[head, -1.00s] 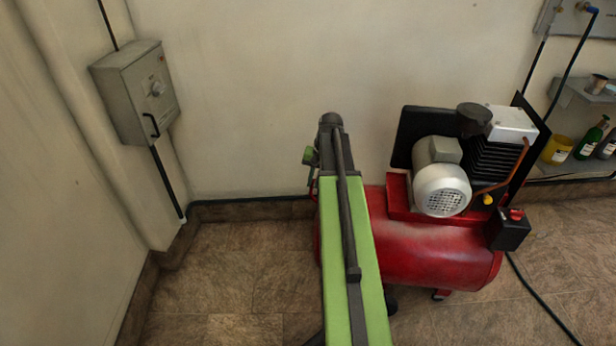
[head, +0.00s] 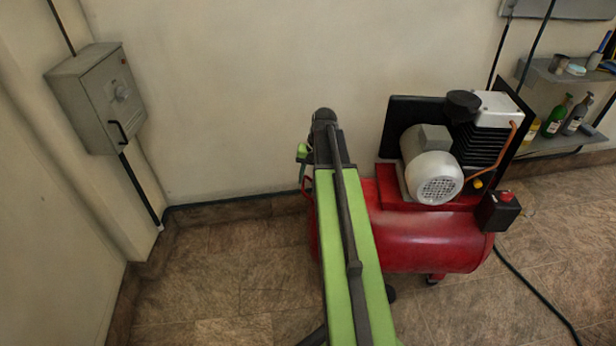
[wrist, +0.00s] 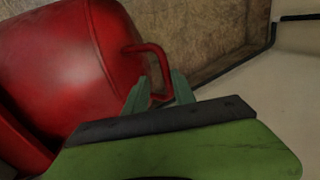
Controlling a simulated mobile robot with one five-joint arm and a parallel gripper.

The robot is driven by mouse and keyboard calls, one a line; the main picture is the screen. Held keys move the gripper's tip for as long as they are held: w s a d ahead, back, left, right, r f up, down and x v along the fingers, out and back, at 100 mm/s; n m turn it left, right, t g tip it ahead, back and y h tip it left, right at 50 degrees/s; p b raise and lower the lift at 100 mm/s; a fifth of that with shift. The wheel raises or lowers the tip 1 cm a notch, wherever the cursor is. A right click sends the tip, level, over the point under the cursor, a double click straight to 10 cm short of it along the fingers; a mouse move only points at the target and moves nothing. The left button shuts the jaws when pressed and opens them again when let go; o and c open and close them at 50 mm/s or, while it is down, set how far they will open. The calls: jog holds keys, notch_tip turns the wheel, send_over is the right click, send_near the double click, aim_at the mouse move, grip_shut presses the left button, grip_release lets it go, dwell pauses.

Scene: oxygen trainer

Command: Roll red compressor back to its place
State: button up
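The red compressor (head: 430,238) stands on the tiled floor right of my arm in the head view, with a silver motor and black pump on top. Part of its red tank (wrist: 70,65) fills the left of the wrist view. A bent red handle (wrist: 150,49) sticks out from the tank end.
A grey wall box (head: 97,98) hangs at left, with a pipe below. Shelves with bottles (head: 556,116) are on the wall at right. A dark hose (head: 540,292) lies on the floor right of the compressor. Floor at lower left is clear.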

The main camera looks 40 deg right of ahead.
jog(key=shift+o, duration=0.3)
jog(key=shift+w+a, duration=0.1)
jog(key=shift+a, duration=0.05)
jog(key=shift+r, duration=0.1)
notch_tip(320, 180, up, 17)
jog(key=s+d+p, duration=0.2)
jog(key=p, duration=1.5)
jog(key=shift+d, duration=0.3)
jog(key=shift+s, duration=0.1)
jog(key=shift+a, duration=0.1)
